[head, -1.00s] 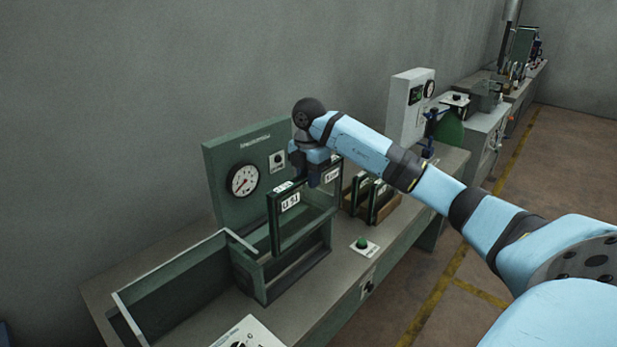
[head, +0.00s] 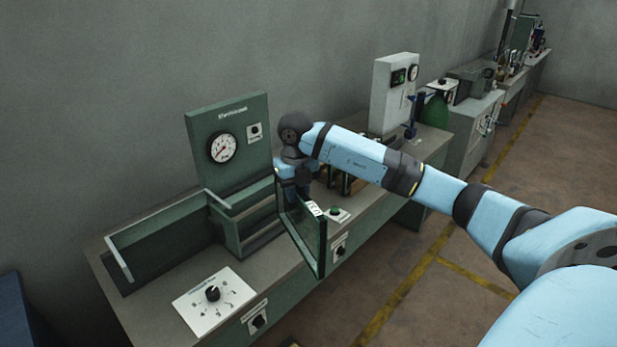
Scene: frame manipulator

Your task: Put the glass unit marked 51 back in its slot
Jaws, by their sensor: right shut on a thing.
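My right gripper (head: 298,184) is shut on a framed glass unit (head: 301,230), gripping it near its top. The housing stands below the green gauge panel (head: 228,140). Other framed units stand partly hidden behind my right arm, so their labels cannot be read. My left gripper does not show.
A green open tray (head: 160,240) adjoins the housing on the left. A white control plate with a black knob (head: 213,293) lies in front. A green button (head: 337,211) sits right of the held unit. A grey cabinet (head: 392,95) stands farther back.

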